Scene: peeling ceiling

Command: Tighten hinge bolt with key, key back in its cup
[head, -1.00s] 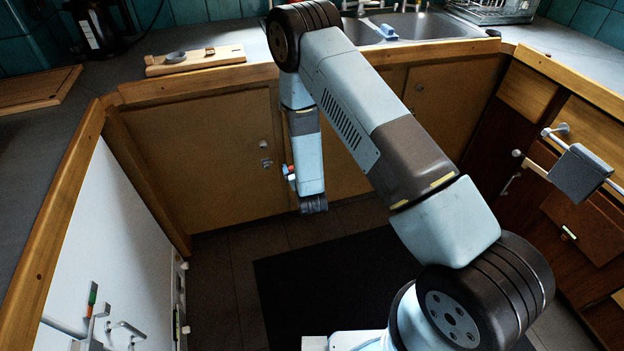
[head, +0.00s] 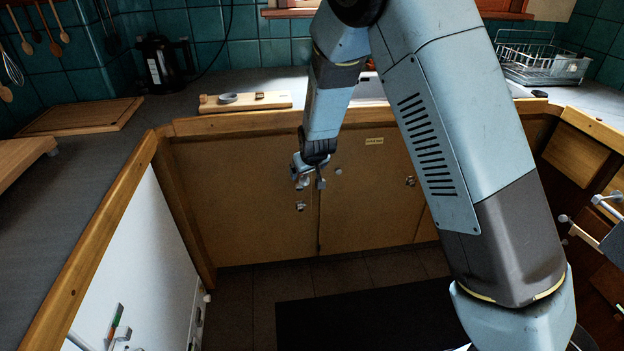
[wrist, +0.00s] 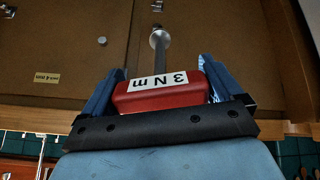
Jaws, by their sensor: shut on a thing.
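My gripper (head: 308,170) is in front of the corner cabinet doors, high up near the counter edge. In the wrist view my gripper (wrist: 165,92) is shut on the key (wrist: 160,104), a red block marked "3 N m". The key's grey metal shaft points away from the jaws toward the brown doors. A round collar shows on or at the shaft; I cannot tell whether the tip touches anything. A small metal fitting (head: 300,206) sits on the left door below my gripper. I cannot make out which fitting holds the hinge bolt. A grey ring-shaped cup (head: 228,98) sits on a wooden board.
The wooden board (head: 270,102) lies on the counter behind the doors. A cutting board (head: 80,116) and kettle (head: 158,65) are at the left. A dish rack (head: 540,65) stands at the back right. A dark mat (head: 350,318) covers clear floor.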

